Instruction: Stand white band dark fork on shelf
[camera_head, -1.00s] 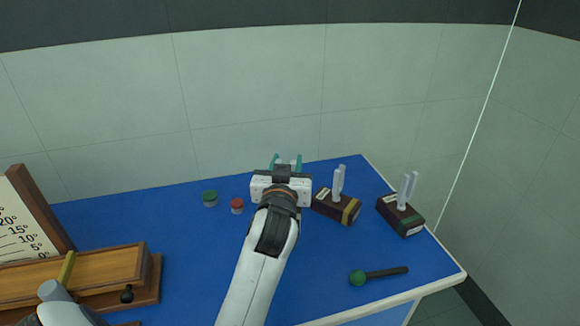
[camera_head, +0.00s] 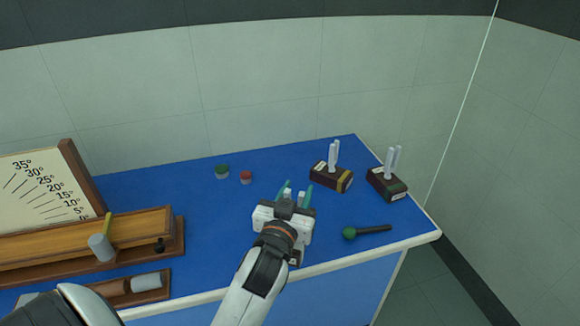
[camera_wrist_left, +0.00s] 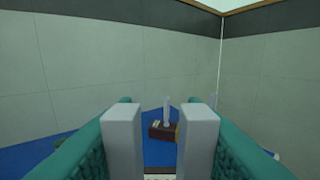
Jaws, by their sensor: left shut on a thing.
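My left gripper (camera_head: 296,192) has teal fingers and is shut on a tuning fork. The fork's two pale prongs (camera_head: 301,199) show between the fingers in the head view. In the left wrist view the prongs (camera_wrist_left: 198,140) stand large and upright between the teal fingers (camera_wrist_left: 160,122). The fork's box is mostly hidden by my wrist, so I cannot make out its band. The gripper is over the front part of the blue table, left of the other forks. I cannot pick out a shelf. My right gripper is not in view.
A yellow-banded fork box (camera_head: 331,178) and a green-banded one (camera_head: 386,184) stand at the right. A green-headed mallet (camera_head: 372,230) lies in front of them. A wooden ramp (camera_head: 130,228) with an angle board (camera_head: 40,185) fills the left.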

